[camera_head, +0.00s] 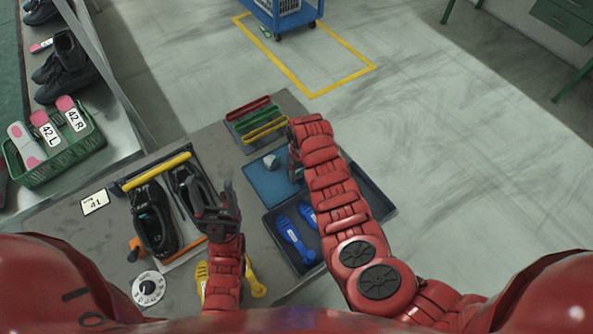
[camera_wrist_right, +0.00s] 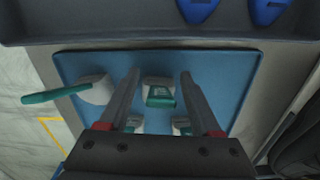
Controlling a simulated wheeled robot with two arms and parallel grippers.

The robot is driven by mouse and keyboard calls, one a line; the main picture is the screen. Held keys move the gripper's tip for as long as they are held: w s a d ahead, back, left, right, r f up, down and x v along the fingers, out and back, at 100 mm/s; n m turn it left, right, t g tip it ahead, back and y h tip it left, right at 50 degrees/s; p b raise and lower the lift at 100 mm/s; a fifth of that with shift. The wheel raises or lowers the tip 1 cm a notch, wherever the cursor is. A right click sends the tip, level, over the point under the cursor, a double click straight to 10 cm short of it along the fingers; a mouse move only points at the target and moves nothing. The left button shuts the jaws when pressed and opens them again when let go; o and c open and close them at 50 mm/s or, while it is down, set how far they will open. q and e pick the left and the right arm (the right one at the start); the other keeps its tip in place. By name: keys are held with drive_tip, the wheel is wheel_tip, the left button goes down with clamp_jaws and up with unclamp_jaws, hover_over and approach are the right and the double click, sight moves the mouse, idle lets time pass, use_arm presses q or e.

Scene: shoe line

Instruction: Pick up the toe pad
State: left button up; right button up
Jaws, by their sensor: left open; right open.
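Several grey-white pads with teal parts lie on a blue mat (camera_wrist_right: 235,75). In the right wrist view, one pad (camera_wrist_right: 158,91) is between the open fingers of my right gripper (camera_wrist_right: 158,85), apart from both in the picture. Another pad (camera_wrist_right: 95,90) with a long teal tongue lies to the left. Two more are partly hidden by the gripper. I cannot tell which one is the toe pad. In the head view, my right gripper (camera_head: 294,160) is over the mat's right side, beside a pale pad (camera_head: 270,161). My left gripper (camera_head: 228,202) is open and empty beside the black shoes (camera_head: 152,219).
A dark tray (camera_head: 281,258) with blue insoles (camera_head: 294,240) adjoins the mat. A green basket (camera_head: 67,164) stands at the left.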

clamp_jaws()
drive_tip(key=shift+w+r, duration=0.1)
drive_tip(key=shift+r, duration=0.05)
idle(0.4)
